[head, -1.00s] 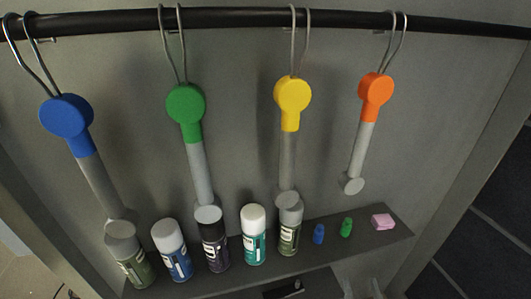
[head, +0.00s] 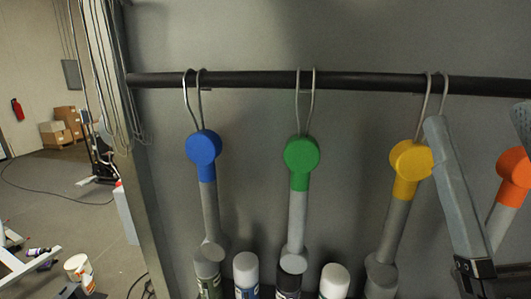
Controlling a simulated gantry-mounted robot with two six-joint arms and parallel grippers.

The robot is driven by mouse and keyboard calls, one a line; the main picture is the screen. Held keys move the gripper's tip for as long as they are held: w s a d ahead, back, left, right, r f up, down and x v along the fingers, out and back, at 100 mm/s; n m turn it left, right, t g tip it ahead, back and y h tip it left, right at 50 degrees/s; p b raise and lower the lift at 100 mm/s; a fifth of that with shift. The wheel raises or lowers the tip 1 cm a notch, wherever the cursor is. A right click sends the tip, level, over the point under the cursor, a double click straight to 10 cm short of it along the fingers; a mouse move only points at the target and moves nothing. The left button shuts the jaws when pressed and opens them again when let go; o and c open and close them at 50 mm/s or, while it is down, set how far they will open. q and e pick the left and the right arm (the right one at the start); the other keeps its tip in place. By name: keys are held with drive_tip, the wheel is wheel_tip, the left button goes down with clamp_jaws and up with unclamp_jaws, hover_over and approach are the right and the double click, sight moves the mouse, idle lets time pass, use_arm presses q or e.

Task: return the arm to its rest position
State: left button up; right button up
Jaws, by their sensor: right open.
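My right gripper (head: 478,118) is in the head view at the right side, its two grey fingers wide apart and pointing up. It is in front of the hanging yellow-topped part (head: 410,165) and orange-topped part (head: 514,178). One finger overlaps the edge of the yellow top, and the orange part shows between the fingers. Nothing is clearly held. I cannot tell whether it touches either part. My left gripper is not in view.
A blue-topped part (head: 204,148) and a green-topped part (head: 301,156) also hang by wire loops from a black rail (head: 250,80). Several spray cans, including one with a white cap (head: 335,281), stand along the bottom edge. Open floor (head: 60,195) lies at left.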

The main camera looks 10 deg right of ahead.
wheel_tip(320, 180, up, 21)
drive_tip(key=a+m+y+p, duration=0.1)
drive_tip(key=m+y+p, duration=0.1)
drive_tip(key=p, duration=1.9)
drive_tip(key=shift+w+a+f+g+y, duration=0.2)
drive_tip(key=shift+w+a+g+y, duration=0.15)
drive_tip(key=shift+y, duration=0.35)
